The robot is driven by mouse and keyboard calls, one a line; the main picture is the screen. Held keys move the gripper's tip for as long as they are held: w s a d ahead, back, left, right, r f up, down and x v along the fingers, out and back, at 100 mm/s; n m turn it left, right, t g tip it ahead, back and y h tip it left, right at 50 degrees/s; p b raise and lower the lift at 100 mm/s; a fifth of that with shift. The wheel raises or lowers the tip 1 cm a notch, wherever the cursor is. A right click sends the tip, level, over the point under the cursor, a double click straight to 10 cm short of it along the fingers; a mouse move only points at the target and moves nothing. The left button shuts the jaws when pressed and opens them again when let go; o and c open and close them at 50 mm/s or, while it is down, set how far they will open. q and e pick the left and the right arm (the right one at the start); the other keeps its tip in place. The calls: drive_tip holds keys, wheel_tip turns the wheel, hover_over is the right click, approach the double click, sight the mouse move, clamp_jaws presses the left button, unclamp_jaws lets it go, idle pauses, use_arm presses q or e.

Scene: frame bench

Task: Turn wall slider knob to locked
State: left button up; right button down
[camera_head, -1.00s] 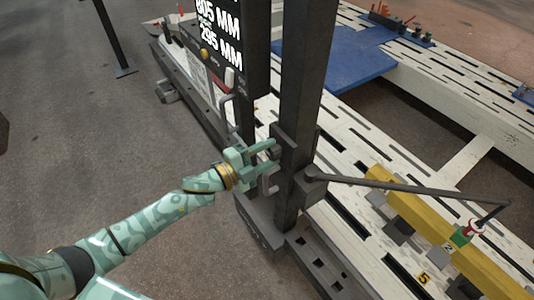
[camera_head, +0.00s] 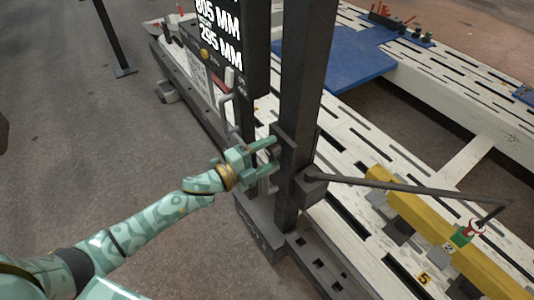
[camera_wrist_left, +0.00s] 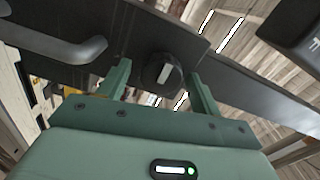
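The slider knob (camera_wrist_left: 161,72) is a round dark knob with a light bar on its face, set on the dark slider plate. In the left wrist view it sits between the two green fingers of my left gripper (camera_wrist_left: 160,85), which is open with gaps on both sides of the knob. In the head view my left gripper (camera_head: 268,158) is at the slider on the dark upright post (camera_head: 302,90), with its fingers pointing at the knob (camera_head: 276,152). My right gripper is not in view.
A bent grey handle (camera_wrist_left: 60,48) lies beside the knob. A thin arm (camera_head: 400,185) reaches right from the post over the white slotted bench (camera_head: 350,150) and yellow beam (camera_head: 400,205). A dark display panel (camera_head: 225,50) stands behind my gripper.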

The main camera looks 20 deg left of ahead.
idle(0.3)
use_arm(q)
drive_tip(key=p+v, duration=0.1)
drive_tip(key=v, duration=1.5)
drive_tip(key=shift+a, duration=0.15)
drive_tip(key=shift+s+f, duration=0.1)
